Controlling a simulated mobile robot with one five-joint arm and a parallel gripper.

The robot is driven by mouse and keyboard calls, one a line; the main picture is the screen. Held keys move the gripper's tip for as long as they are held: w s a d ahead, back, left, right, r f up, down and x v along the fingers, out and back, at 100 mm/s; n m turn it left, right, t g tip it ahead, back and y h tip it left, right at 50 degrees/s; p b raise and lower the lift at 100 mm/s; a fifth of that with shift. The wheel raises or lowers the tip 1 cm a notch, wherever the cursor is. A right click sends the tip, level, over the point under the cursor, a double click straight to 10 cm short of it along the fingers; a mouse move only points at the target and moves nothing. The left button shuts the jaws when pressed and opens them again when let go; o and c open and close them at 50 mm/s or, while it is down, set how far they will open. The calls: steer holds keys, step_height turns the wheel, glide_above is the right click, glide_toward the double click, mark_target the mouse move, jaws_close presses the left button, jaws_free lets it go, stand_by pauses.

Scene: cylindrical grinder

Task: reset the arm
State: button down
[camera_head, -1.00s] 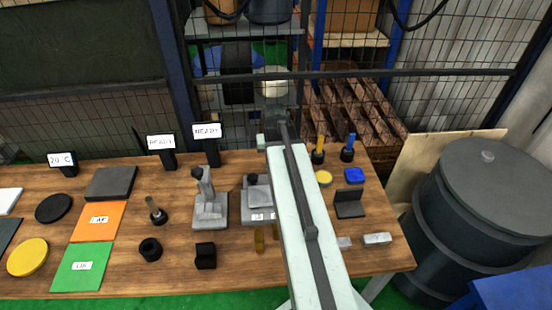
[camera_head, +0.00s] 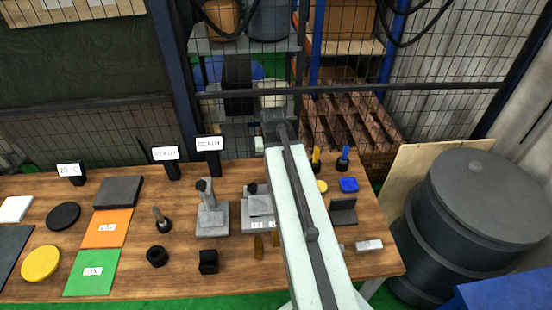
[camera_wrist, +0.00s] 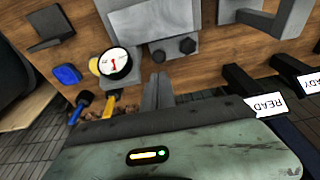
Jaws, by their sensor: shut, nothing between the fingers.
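My gripper (camera_wrist: 158,92) shows in the wrist view with its two grey fingers together and nothing between them. It is over the back part of the wooden table, near a dial gauge (camera_wrist: 115,64) and a grey block fixture (camera_wrist: 157,22). In the head view my arm (camera_head: 301,215) reaches from the bottom edge across the table toward the mesh fence. The fingers cannot be made out there. The arm hides part of the table's right half.
The table (camera_head: 135,225) holds an orange plate (camera_head: 107,228), a green plate (camera_head: 92,272), a grey stand (camera_head: 212,220) and a blue block (camera_head: 348,185). Sign holders line its back edge. A mesh fence (camera_head: 240,125) stands behind. A dark drum (camera_head: 480,210) stands at right.

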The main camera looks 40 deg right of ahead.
steer(key=shift+s+a+r, duration=0.15)
steer(key=shift+s+r, duration=0.25)
steer(key=a+f+n+g+y, duration=0.1)
steer(key=a+n, duration=0.5)
steer(key=a, duration=2.1)
step_height(320, 180, down, 8)
steer(key=s+g+b, duration=0.1)
steer(key=s+b, duration=0.1)
steer(key=b, duration=0.6)
steer(key=shift+s+d+f+b, duration=0.15)
steer(key=shift+d+f+b, duration=0.05)
steer(key=shift+d+b, duration=0.25)
